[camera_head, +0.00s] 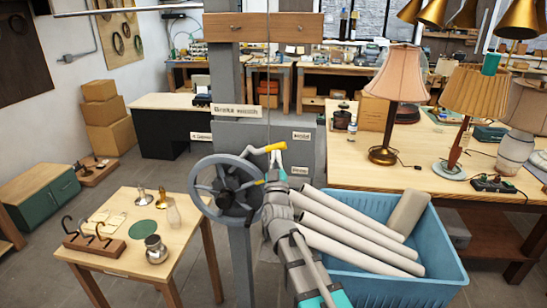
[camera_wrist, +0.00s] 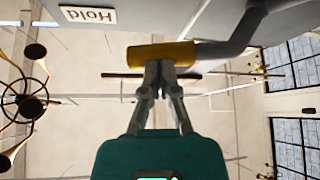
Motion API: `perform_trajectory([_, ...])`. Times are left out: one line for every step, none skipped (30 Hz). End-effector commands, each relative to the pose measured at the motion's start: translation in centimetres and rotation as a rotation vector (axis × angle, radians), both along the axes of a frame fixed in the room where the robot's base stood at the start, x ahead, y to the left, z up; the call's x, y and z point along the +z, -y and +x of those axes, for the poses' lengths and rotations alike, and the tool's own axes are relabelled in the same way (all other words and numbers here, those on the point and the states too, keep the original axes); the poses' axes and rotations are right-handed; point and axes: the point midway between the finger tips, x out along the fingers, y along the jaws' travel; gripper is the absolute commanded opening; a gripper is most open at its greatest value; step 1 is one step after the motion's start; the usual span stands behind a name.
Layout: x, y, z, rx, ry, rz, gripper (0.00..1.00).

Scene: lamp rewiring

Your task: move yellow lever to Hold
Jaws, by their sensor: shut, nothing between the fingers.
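The yellow lever handle (camera_head: 268,148) sticks out in front of the grey brake housing, above the handwheel. In the wrist view its yellow grip (camera_wrist: 140,55) spans the picture just beyond my fingertips, and its bent grey shaft (camera_wrist: 238,42) runs to the upper right. My gripper (camera_head: 281,150) is at the right end of the handle; in the wrist view my gripper (camera_wrist: 159,66) has its fingers together, tips at or against the grip. I cannot tell whether they touch. The Hold label (camera_wrist: 88,15) appears upside down in the wrist view, near the grip's free end.
The handwheel (camera_head: 225,188) is just below the lever. A blue crate (camera_head: 400,285) of pale rolled tubes stands close right of my arm. A small wooden table (camera_head: 110,225) is at left. A lamp bench (camera_head: 450,150) is at right.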

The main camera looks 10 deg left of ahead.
Motion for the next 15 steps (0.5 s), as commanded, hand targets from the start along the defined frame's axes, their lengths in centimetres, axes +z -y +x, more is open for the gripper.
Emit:
perform_trajectory([-0.1, 0.1, -0.1, 0.0, 0.0, 0.0, 0.0])
perform_trajectory([-0.2, 0.1, -0.2, -0.001, 0.0, 0.001, 0.0])
perform_trajectory([-0.3, 0.1, -0.3, 0.0, 0.0, 0.0, 0.0])
perform_trajectory([-0.4, 0.1, -0.4, 0.0, 0.0, 0.0, 0.0])
perform_trajectory([-0.6, 0.2, -0.5, 0.0, 0.0, 0.0, 0.0])
perform_trajectory([-0.8, 0.2, -0.7, 0.0, 0.0, 0.0, 0.0])
perform_trajectory([-0.9, 0.3, -0.9, 0.0, 0.0, 0.0, 0.0])
perform_trajectory([-1.1, 0.4, -1.1, -0.001, 0.0, 0.001, 0.0])
perform_trajectory([-1.4, 0.5, -1.3, -0.001, 0.0, 0.001, 0.0])
perform_trajectory([-1.6, 0.5, -1.6, -0.001, 0.0, 0.001, 0.0])
perform_trajectory([-1.8, 0.6, -1.8, -0.001, 0.0, 0.001, 0.0])
perform_trajectory([-2.1, 0.7, -2.1, -0.001, 0.0, 0.001, 0.0])
perform_trajectory([-2.4, 0.8, -2.3, -0.002, 0.0, 0.001, 0.0])
perform_trajectory([-2.6, 0.9, -2.6, -0.002, 0.0, 0.001, 0.0])
perform_trajectory([-2.9, 1.0, -3.3, -0.001, 0.0, 0.001, 0.0])
